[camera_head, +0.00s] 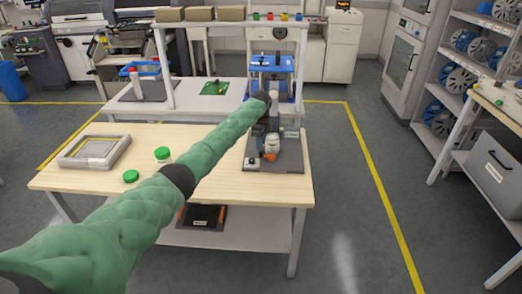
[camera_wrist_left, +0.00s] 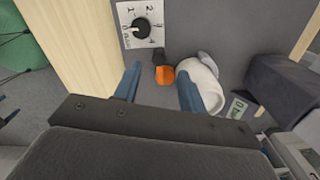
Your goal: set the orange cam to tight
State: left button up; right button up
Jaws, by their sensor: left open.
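The orange cam (camera_wrist_left: 167,75) is a small orange piece beside a dark block on a grey fixture plate (camera_wrist_left: 215,25) in the left wrist view. In the head view the orange cam (camera_head: 269,156) is a small spot on the fixture at the table's right end. My left gripper (camera_wrist_left: 160,72) is open, its two blue fingers on either side of the cam in the picture. I cannot tell whether they touch it. A white rounded part (camera_wrist_left: 200,80) lies beside the cam, partly behind the right finger. My right gripper is not in view.
A dial (camera_wrist_left: 141,28) with numbers sits near the cam, and a dark block (camera_wrist_left: 285,83) stands at right. On the wooden table (camera_head: 215,190) are a grey tray (camera_head: 66,158), a green-lidded jar (camera_head: 163,156) and a green lid (camera_head: 131,176). Another bench stands behind.

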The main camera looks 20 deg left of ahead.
pick_arm(q)
jog(key=shift+r, duration=1.25)
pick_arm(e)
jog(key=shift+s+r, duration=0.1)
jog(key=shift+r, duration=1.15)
